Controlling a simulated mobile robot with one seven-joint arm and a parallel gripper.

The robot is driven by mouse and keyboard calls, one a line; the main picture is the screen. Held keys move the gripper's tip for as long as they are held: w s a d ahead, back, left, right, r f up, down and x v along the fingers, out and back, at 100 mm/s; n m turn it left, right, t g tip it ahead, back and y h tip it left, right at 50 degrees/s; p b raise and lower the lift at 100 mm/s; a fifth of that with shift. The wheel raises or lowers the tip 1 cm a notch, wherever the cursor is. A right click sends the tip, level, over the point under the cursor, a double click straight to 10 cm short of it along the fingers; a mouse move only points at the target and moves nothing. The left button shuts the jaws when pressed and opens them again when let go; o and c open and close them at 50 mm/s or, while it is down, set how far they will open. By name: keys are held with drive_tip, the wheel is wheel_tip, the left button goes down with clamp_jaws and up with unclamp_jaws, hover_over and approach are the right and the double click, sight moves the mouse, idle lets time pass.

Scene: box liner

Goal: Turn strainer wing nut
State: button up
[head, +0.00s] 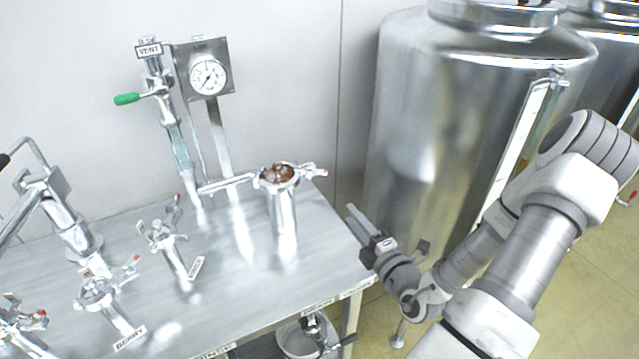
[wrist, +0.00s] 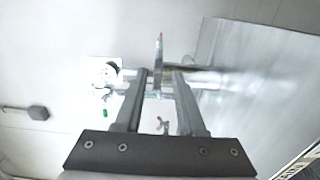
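A steel canister (head: 283,212), probably the strainer, stands at the right end of the steel table with its top open and brown contents showing. In the wrist view a red-tipped part (wrist: 159,48) shows beyond and between my fingers, with the shiny canister (wrist: 205,76) extending right. My gripper (head: 355,212) is open and empty, right of the canister and apart from it. It also shows in the wrist view (wrist: 160,75).
A gauge (head: 208,77) and a green-handled vent valve (head: 127,99) stand behind the canister. Several clamped fittings, one labelled BERRY (head: 130,338), fill the table's left side. A large steel tank (head: 430,120) stands behind my arm. A bucket (head: 297,340) is under the table.

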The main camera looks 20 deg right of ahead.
sight(318, 177)
drive_tip(key=w, duration=1.6)
drive_tip(key=shift+a, duration=0.35)
clamp_jaws()
